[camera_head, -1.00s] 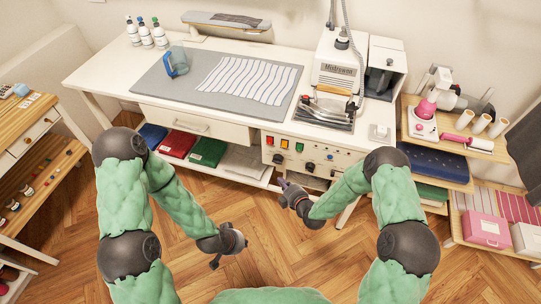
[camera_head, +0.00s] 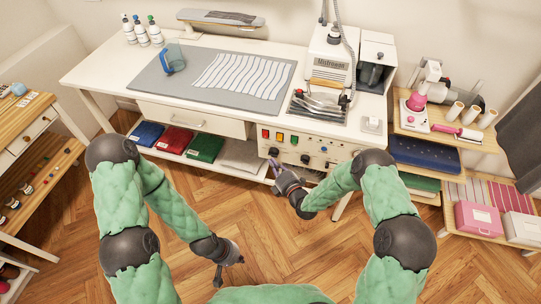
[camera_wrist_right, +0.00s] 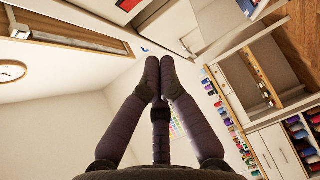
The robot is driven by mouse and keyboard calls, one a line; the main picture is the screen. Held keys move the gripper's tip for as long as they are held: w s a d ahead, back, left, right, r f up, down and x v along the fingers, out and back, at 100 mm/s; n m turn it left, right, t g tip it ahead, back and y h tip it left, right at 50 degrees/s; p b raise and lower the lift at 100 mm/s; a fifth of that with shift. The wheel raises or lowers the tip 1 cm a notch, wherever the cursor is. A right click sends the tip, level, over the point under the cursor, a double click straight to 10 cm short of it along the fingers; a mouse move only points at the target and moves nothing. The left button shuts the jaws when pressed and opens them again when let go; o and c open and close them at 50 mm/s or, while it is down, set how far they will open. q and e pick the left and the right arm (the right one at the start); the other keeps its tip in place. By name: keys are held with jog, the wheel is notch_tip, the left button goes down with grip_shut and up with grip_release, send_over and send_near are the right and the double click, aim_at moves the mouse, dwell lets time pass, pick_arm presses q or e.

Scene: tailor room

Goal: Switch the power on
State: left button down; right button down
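The control panel (camera_head: 325,152) is the front face of the ironing table, below the steam station. It has a red button (camera_head: 265,134), a yellow button (camera_head: 279,137), a green button (camera_head: 294,140), and several dark knobs in a lower row. My right gripper (camera_head: 274,164) is just in front of the panel's lower left part, below the coloured buttons; contact cannot be told. In the right wrist view, its fingers (camera_wrist_right: 160,62) are together at the tips, with nothing seen between them. My left gripper (camera_head: 229,270) hangs low over the floor, fingers spread and empty.
The white table (camera_head: 105,68) carries a grey mat (camera_head: 152,84), a blue jug (camera_head: 172,60) and the steam station (camera_head: 325,68). Folded cloths lie on the shelf below. A side shelf (camera_head: 450,140) stands right. The wooden floor in front is clear.

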jog(key=b, duration=0.2)
send_near(261, 135)
jog(key=a, duration=0.4)
jog(key=shift+w+d+f+b, duration=0.1)
jog(key=shift+w+d+b, duration=0.2)
jog(key=shift+w, duration=0.65)
jog(key=shift+w+d+f+b, duration=0.2)
jog(key=shift+w+d, duration=0.1)
jog(key=shift+w, duration=0.7)
jog(key=shift+r, duration=0.1)
jog(key=f+b, duration=0.1)
jog(key=b, duration=0.2)
jog(key=shift+w+d+n, duration=0.1)
jog(key=shift+w+n, duration=0.2)
jog(key=shift+w, duration=0.05)
jog(key=shift+r, duration=0.3)
jog(key=shift+t, duration=0.3)
